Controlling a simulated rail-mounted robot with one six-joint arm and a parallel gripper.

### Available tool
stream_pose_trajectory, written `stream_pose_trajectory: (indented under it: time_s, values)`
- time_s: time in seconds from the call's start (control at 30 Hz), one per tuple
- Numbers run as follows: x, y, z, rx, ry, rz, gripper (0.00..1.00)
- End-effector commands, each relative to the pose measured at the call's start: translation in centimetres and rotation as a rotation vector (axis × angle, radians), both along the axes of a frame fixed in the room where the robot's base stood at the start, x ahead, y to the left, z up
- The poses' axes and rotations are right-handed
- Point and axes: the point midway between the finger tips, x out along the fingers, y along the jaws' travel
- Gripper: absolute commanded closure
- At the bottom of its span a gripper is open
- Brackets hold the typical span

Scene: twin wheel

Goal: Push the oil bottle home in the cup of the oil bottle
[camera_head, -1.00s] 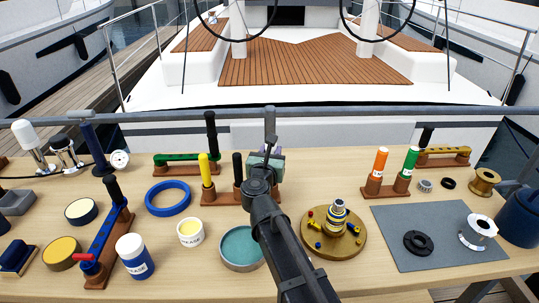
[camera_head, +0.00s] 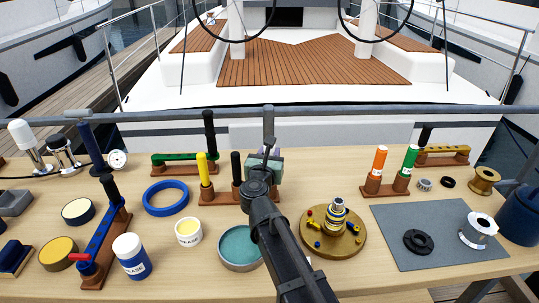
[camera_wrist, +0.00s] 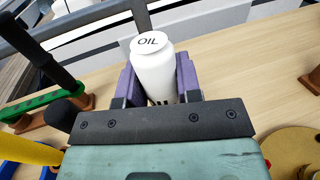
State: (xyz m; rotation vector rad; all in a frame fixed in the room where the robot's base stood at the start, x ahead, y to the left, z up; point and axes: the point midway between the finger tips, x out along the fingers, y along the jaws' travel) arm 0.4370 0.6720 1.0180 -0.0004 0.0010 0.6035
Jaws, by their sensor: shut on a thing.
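The oil bottle (camera_wrist: 153,72) is white with a round lid marked OIL. In the wrist view it stands between the purple fingers of my gripper (camera_wrist: 157,88), which is shut on it. The bottle's lower part is hidden behind the gripper body. In the head view my gripper (camera_head: 269,154) is over the back middle of the bench, and my arm hides the bottle there. I cannot make out the bottle's cup in either view, nor tell whether the bottle is in it.
A brown rack (camera_head: 222,197) with yellow and black handles stands just left of my gripper. A brass plate (camera_head: 320,245) with small parts and a grey mat (camera_head: 400,218) lie to the right. Bare wood lies right of my gripper.

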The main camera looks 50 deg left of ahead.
Motion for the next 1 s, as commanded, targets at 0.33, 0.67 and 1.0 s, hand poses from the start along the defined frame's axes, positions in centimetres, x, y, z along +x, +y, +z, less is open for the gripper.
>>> stream_pose_trajectory:
  time_s: [0.33,0.67,1.0]
  values:
    - [0.0,0.0,-1.0,0.000,0.000,0.000,0.94]
    - [0.0,0.0,-1.8,0.000,0.000,0.000,0.94]
    - [0.0,0.0,-2.7,0.000,0.000,0.000,0.94]
